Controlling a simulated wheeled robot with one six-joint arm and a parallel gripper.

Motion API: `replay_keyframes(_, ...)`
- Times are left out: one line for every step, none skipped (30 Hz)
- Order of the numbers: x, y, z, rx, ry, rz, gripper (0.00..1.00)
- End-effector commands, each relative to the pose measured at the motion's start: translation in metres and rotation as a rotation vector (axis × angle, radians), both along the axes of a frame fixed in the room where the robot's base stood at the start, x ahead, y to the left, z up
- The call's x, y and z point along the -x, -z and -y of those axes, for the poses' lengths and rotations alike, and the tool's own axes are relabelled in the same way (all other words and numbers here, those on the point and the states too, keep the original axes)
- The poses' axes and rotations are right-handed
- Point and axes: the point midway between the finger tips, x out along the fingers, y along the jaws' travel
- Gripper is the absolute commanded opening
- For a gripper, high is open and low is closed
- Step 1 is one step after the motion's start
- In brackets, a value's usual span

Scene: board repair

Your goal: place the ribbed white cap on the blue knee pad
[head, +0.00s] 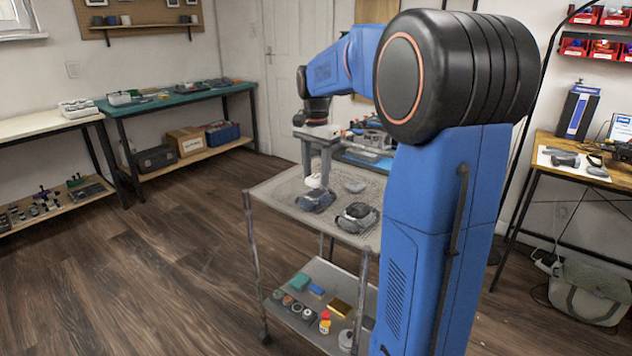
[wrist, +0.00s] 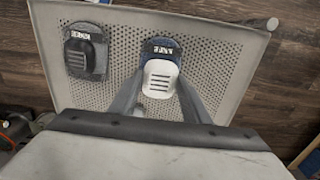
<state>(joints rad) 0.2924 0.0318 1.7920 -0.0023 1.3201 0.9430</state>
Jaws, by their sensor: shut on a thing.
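My gripper (head: 318,168) is shut on the ribbed white cap (head: 313,182) above the cart's top. In the wrist view the cap (wrist: 160,78) sits between the two fingers (wrist: 160,85), its dark slots facing the camera. The blue knee pad (head: 316,201) lies on the cart top directly below the cap. In the wrist view the pad (wrist: 162,46) shows its dark label strip beyond the cap, and the cap hides most of the rest. I cannot tell whether the cap touches the pad.
A dark knee pad (head: 357,218) with a grey cap lies beside the blue one; it also shows in the wrist view (wrist: 86,54). A grey rounded piece (head: 354,186) lies behind. The perforated cart top (wrist: 215,70) is bare to the right in the wrist view.

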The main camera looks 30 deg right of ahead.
Motion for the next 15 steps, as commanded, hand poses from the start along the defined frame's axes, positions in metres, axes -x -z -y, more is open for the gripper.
replay_keyframes(0.000,0.006,0.000,-0.001,0.000,-0.001,0.22)
replay_keyframes(0.000,0.011,0.000,-0.001,0.000,-0.003,0.22)
replay_keyframes(0.001,0.016,0.000,-0.001,0.000,-0.003,0.22)
replay_keyframes(0.000,0.020,0.000,0.000,0.000,-0.002,0.22)
replay_keyframes(0.000,0.023,0.000,-0.001,0.000,-0.001,0.22)
replay_keyframes(0.001,0.027,0.000,0.000,0.000,-0.002,0.22)
replay_keyframes(0.001,0.028,0.000,-0.001,0.000,-0.001,0.22)
replay_keyframes(0.000,0.029,0.000,-0.001,0.000,-0.001,0.22)
replay_keyframes(0.000,0.029,0.000,0.000,0.000,0.000,0.22)
replay_keyframes(0.000,0.029,0.000,0.000,0.000,0.000,0.22)
replay_keyframes(0.000,0.029,0.000,0.000,0.000,0.000,0.22)
replay_keyframes(0.000,0.029,0.000,0.000,0.000,0.000,0.22)
replay_keyframes(0.000,0.029,0.000,0.000,0.000,0.000,0.22)
replay_keyframes(0.000,0.029,0.000,0.000,0.000,0.000,0.22)
replay_keyframes(0.000,0.029,0.000,0.000,0.000,0.000,0.22)
